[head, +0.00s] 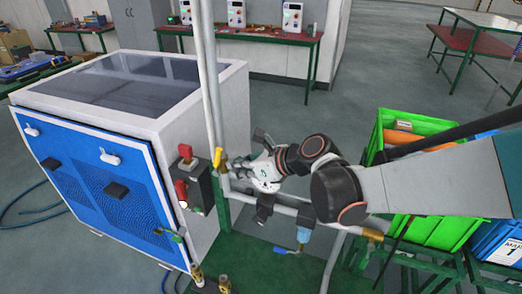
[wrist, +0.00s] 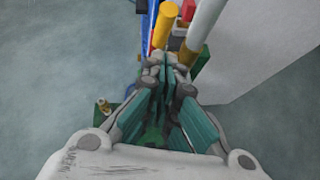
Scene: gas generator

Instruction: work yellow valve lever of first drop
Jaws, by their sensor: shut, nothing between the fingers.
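A yellow valve lever (head: 218,158) stands upright on the grey pipework beside the generator cabinet, in the middle of the head view. In the wrist view a yellow cylindrical part, apparently this lever (wrist: 163,26), shows just beyond the fingertips. My gripper (head: 233,169) comes in from the right, with its tips close to the lever's right side. In the wrist view my gripper (wrist: 165,68) is shut with nothing between the fingers. I cannot tell whether the tips touch the lever. The valve body under the lever is partly hidden.
The white and blue generator cabinet (head: 230,130) stands left, with a red-switched control box (head: 190,185) on its side. A vertical pipe (head: 207,70) rises behind the lever. A blue-handled valve (head: 304,236) hangs lower right. Green crates (head: 446,232) stand right. Open floor lies behind.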

